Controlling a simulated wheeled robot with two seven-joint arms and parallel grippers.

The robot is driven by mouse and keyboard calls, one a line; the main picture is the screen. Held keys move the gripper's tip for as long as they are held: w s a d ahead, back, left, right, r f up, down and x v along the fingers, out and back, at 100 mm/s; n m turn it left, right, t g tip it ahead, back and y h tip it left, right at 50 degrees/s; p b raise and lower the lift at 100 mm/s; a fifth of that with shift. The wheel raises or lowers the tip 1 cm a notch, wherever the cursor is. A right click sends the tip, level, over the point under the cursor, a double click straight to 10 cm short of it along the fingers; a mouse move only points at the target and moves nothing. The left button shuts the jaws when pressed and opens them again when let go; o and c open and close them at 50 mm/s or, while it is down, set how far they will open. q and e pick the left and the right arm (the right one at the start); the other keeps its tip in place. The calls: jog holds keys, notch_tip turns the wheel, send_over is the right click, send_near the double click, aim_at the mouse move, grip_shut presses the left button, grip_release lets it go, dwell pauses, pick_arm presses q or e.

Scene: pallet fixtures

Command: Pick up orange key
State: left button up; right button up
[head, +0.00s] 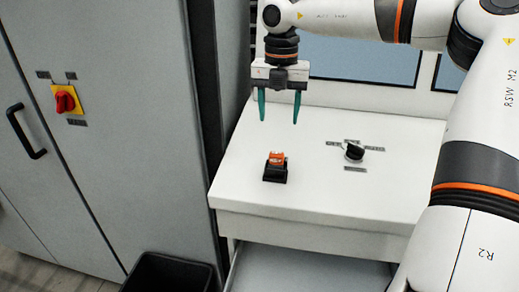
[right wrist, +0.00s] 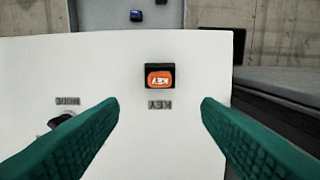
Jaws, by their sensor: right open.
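The orange key (head: 277,159) sits upright in a small black holder (head: 275,174) on the white table top. In the right wrist view the orange key (right wrist: 160,80) lies ahead of the fingers, centred between them, with a "KEY" label beside its holder (right wrist: 160,68). My right gripper (head: 279,121) is open, with teal fingers pointing down, above and a little behind the key. Nothing is between its fingers, and they do not touch the key. My left gripper is not in view.
A black rotary knob (head: 354,152) with labels around it stands on the table (head: 310,192) right of the key. A grey cabinet (head: 110,150) with a red switch (head: 64,100) stands close on the left. A black bin (head: 168,272) is below.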

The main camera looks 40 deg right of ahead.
jog(key=p, duration=0.1)
send_over(277, 153)
jog(key=s, duration=0.1)
jog(key=f, duration=0.4)
jog(key=shift+s+d+f, duration=0.1)
jog(key=shift+d+f, duration=0.2)
jog(key=shift+f, duration=0.1)
jog(key=f, duration=0.1)
jog(key=f+p, duration=0.1)
jog(key=w+f+p, duration=0.1)
jog(key=shift+w+a, duration=0.1)
jog(key=shift+a, duration=0.2)
notch_tip(277, 153, down, 2)
jog(key=shift+f+p, duration=0.15)
jog(key=shift+p, duration=0.35)
jog(key=shift+d+f, duration=0.1)
jog(key=shift+f, duration=0.25)
jog(key=shift+w+f, duration=0.1)
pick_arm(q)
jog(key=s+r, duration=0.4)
pick_arm(e)
jog(key=c, duration=1.1)
